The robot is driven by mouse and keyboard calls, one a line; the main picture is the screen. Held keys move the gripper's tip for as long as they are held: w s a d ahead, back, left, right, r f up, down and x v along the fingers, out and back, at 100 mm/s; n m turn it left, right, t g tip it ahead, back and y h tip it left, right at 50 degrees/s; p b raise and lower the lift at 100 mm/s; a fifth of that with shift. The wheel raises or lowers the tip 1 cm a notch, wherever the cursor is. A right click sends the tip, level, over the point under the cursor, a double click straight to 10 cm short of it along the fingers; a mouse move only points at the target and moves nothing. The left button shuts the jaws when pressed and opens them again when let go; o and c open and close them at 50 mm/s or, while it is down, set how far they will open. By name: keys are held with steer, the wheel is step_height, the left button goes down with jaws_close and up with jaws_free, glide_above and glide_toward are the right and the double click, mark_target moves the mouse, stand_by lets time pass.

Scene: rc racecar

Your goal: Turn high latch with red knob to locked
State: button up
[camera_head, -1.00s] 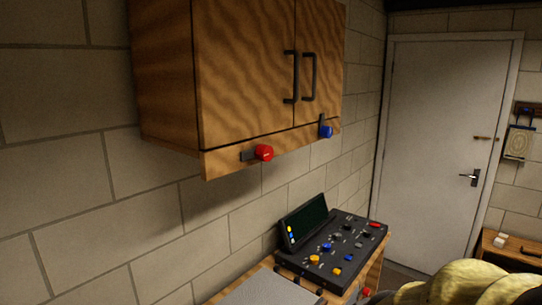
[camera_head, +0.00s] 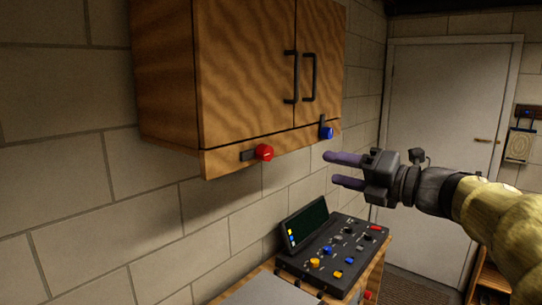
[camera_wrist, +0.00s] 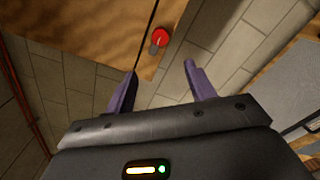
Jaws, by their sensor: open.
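The red knob (camera_head: 264,152) is on the bottom rail of the wall cabinet's left door, with its dark latch bar (camera_head: 248,156) pointing left, about level. A blue knob (camera_head: 326,132) on the right has its dark latch bar pointing up. My gripper (camera_head: 328,170) is open and empty, right of the red knob and a little below it, apart from the cabinet. In the wrist view the red knob (camera_wrist: 161,38) shows ahead, beyond and between the spread purple fingers (camera_wrist: 157,85), with its latch bar beside it.
The wooden cabinet (camera_head: 240,75) hangs on a block wall, with two dark door handles. Below it a black control panel (camera_head: 335,250) with a screen and several coloured knobs stands on a wooden bench. A white door (camera_head: 440,110) is at the back right.

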steer(key=p, duration=0.7)
glide_toward(269, 154)
steer(key=x, duration=0.8)
steer(key=shift+w+a+r, duration=0.15)
steer(key=shift+w+a, duration=0.35)
steer(key=shift+a, duration=0.05)
steer(key=shift+c, duration=0.4)
steer(key=c, duration=0.9)
